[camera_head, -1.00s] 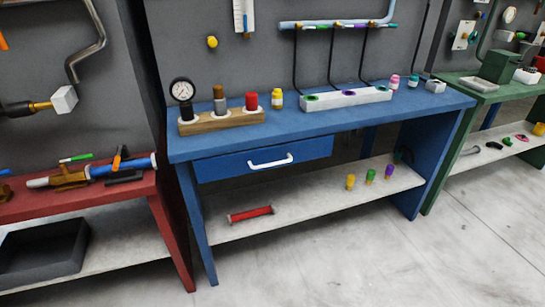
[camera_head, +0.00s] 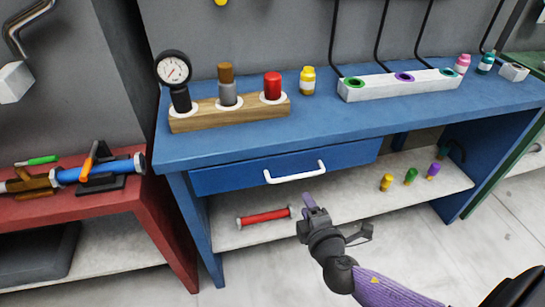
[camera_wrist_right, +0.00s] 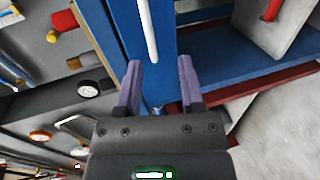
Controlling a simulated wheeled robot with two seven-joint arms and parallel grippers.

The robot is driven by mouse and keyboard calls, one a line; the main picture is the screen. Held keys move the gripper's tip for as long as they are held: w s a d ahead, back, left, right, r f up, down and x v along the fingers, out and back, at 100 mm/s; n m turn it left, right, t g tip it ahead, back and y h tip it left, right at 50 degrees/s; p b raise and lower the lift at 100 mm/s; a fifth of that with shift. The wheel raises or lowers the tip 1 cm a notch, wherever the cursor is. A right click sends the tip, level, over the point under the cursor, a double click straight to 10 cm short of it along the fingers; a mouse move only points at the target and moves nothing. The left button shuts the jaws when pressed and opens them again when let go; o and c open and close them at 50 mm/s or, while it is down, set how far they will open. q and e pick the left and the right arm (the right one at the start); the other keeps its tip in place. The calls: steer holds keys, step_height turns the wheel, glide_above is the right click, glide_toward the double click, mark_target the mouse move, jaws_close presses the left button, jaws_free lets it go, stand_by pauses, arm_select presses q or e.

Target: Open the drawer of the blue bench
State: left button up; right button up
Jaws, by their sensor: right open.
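The blue bench (camera_head: 330,132) stands ahead of me. Its blue drawer (camera_head: 232,176) sits under the left part of the top and looks closed, with a white bar handle (camera_head: 295,173) on its front. My right gripper (camera_head: 309,200) is in front of and just below the handle, apart from it. In the right wrist view my right gripper (camera_wrist_right: 158,85) is open and empty, its two purple fingers pointing toward the drawer front. The white handle (camera_wrist_right: 148,28) shows there beyond the fingertips. My left gripper is not in view.
A wooden block (camera_head: 228,112) with a gauge (camera_head: 173,69) and cylinders stands on the bench. A white holder (camera_head: 398,84) and small bottles are also on top. A red rod (camera_head: 263,217) lies on the lower shelf. A red bench (camera_head: 120,195) is close at left.

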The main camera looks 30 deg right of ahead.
mark_target(293, 176)
steer(key=b+x, duration=0.1)
steer(key=x, duration=0.2)
steer(key=r+b+x, duration=0.1)
steer(key=x, duration=0.2)
steer(key=b+x, duration=0.1)
steer(key=x, duration=0.2)
steer(key=shift+w+a+r, duration=0.15)
steer(key=shift+w, duration=0.45)
steer(key=shift+c, duration=0.2)
jaws_close()
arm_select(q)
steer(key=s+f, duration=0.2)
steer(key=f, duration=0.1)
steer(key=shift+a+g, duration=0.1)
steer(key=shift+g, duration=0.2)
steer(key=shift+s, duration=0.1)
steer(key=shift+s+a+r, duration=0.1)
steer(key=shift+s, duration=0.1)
